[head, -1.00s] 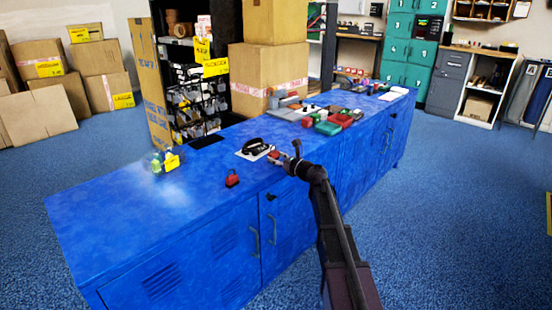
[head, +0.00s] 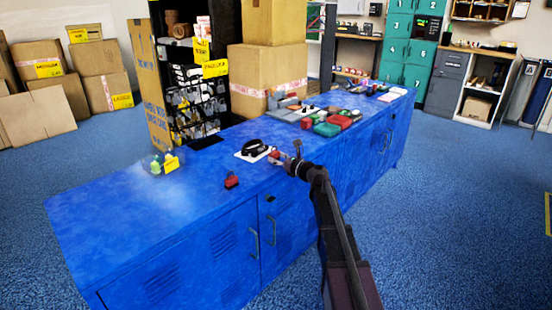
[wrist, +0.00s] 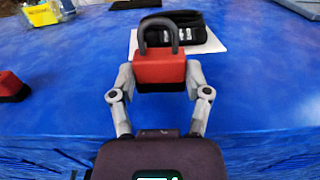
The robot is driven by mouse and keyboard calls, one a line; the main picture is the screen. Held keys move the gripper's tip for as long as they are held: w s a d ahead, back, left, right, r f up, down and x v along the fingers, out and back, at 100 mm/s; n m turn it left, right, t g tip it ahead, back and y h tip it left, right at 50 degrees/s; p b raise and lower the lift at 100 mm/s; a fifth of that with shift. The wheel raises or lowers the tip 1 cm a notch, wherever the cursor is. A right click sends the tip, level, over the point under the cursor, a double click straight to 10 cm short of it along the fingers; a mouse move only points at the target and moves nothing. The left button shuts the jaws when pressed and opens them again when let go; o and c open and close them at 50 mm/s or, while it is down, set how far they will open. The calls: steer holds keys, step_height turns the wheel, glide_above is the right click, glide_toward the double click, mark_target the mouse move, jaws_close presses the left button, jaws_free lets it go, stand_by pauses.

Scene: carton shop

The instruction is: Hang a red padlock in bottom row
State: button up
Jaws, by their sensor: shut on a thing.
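In the wrist view a red padlock (wrist: 160,70) with a dark shackle pointing up sits between the two fingers of my gripper (wrist: 160,84), which is shut on its body. In the head view my gripper (head: 279,160) is over the front edge of the blue counter, with the held red padlock (head: 274,154) small at its tip. A second red padlock (head: 231,181) stands on the counter to the left; part of it shows at the left edge of the wrist view (wrist: 12,87). I cannot make out a row of hooks for certain.
The blue counter (head: 130,210) is clear at its left front. A black strap-like item (head: 256,147) lies on a white sheet behind my gripper. Small jars with a yellow tag (head: 171,163) stand at the left. Red and green trays (head: 327,129) and tools crowd the right. A dark rack (head: 195,95) stands behind.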

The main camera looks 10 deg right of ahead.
steer(key=v, duration=0.8)
stand_by(1.1)
stand_by(1.3)
